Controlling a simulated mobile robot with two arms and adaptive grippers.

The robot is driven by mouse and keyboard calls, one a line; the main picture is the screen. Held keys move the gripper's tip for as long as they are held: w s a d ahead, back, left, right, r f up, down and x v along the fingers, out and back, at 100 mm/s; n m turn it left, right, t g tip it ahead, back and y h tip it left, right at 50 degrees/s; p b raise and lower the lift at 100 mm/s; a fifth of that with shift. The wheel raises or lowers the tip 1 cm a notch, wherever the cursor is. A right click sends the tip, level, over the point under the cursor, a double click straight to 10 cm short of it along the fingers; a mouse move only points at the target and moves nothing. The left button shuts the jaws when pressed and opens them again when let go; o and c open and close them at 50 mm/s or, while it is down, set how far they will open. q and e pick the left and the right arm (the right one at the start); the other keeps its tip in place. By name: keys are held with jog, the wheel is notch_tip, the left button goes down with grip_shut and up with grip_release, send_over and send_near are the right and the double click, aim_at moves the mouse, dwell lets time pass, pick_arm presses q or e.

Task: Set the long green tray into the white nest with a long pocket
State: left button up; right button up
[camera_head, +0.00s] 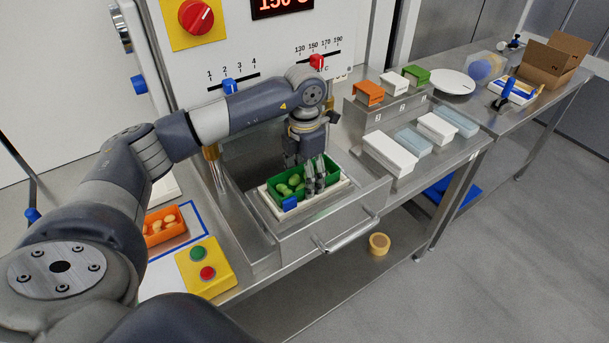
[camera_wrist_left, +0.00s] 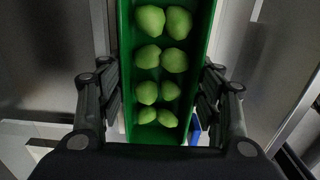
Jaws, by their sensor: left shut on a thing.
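The long green tray (camera_head: 274,193) holds several green filled pasta pieces and is in the open drawer at the middle of the head view. It also fills the middle of the left wrist view (camera_wrist_left: 204,45). The white nest (camera_head: 330,203) is under the tray, its rim showing at the front and right. I cannot tell whether the tray is fully down in its pocket, which the tray hides. My left gripper (camera_head: 314,176) is shut on the green tray, with fingers on both sides of it in the wrist view (camera_wrist_left: 160,88). My right gripper is not in view.
The metal drawer (camera_head: 335,225) surrounds the nest closely. An orange tray (camera_head: 165,238) with pasta and a yellow button box (camera_head: 207,270) are at left. Orange, white and green holders (camera_head: 369,92) and white and pale-blue blocks (camera_head: 391,155) occupy the counter at right.

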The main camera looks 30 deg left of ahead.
pick_arm(q)
jog(key=o, duration=1.3)
notch_tip(320, 180, up, 12)
jog(key=shift+f, duration=0.1)
